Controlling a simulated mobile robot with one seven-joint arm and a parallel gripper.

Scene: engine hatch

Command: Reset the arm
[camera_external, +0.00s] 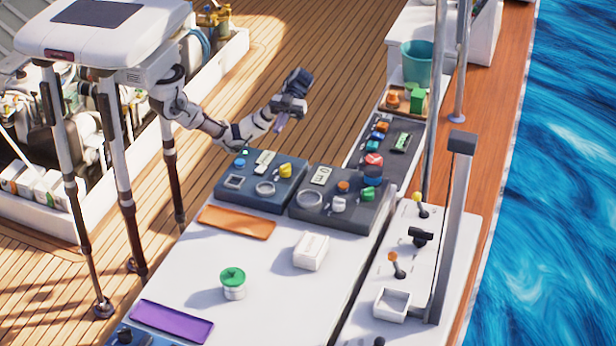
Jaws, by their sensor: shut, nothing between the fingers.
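My gripper (281,122) is at the end of my arm (235,130), which reaches right from my body at the upper left. The gripper is shut and empty. It hangs in the air above the far edge of the white worktop (265,265), just behind the two dark panels. It appears apart from everything around it.
A blue-grey panel (243,203) and a dark grey panel (357,217) with knobs lie below the gripper. An orange tray (237,223), white box (311,251), green-lidded jar (233,284) and purple tray (172,322) are on the worktop. Levers and a post (452,230) stand right.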

